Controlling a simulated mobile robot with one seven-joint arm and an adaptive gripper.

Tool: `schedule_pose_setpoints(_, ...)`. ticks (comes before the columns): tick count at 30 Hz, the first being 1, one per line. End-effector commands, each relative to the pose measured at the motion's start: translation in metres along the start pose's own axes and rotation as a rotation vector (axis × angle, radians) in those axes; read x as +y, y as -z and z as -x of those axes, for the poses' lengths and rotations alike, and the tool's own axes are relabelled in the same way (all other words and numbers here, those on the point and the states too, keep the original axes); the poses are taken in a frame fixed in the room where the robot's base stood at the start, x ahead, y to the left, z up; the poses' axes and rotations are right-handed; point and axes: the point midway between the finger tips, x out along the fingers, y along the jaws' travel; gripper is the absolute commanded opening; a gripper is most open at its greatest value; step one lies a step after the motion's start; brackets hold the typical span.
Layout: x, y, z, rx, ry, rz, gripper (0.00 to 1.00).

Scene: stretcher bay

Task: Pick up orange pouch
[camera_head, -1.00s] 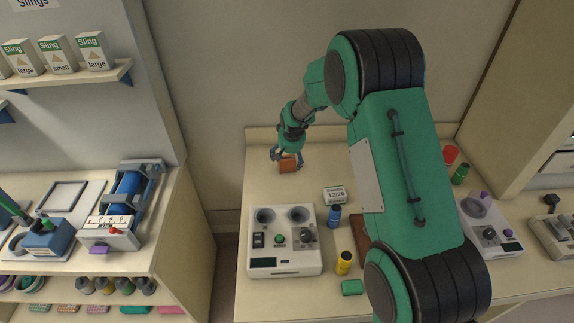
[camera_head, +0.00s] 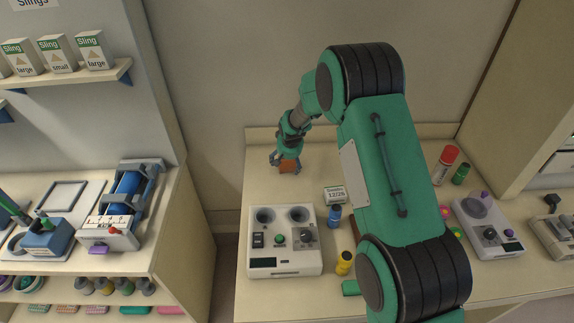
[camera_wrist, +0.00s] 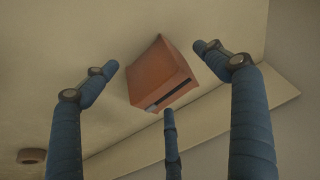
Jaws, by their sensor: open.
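The orange pouch (camera_head: 289,166) is a small orange-brown block-like packet near the back left of the counter. In the wrist view the pouch (camera_wrist: 160,75) lies between the spread fingers, with a dark slot on its near side. My gripper (camera_head: 285,160) is at the pouch in the head view. In the wrist view my gripper (camera_wrist: 155,85) is open, with two blue fingers at the sides and a third below the pouch. I see gaps between the side fingers and the pouch. Whether the lower finger touches it I cannot tell.
A white device (camera_head: 285,262) with two round wells stands in front on the counter (camera_head: 262,180). A label box (camera_head: 335,195), a blue bottle (camera_head: 334,216) and a yellow bottle (camera_head: 344,263) stand right of it. A red spray can (camera_head: 444,166) stands farther right. The back wall is close behind the pouch.

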Motion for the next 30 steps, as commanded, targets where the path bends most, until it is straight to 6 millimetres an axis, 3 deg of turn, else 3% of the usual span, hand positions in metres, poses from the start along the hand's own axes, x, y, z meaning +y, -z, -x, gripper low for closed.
schedule_pose_setpoints(14,0.0001,-0.0004,0.0000,-0.001,0.000,0.000,0.84)
schedule_pose_setpoints(24,0.0001,-0.0008,-0.0003,-0.001,0.000,0.000,0.16)
schedule_pose_setpoints(30,0.0001,-0.0007,-0.0002,-0.001,0.000,0.000,0.13)
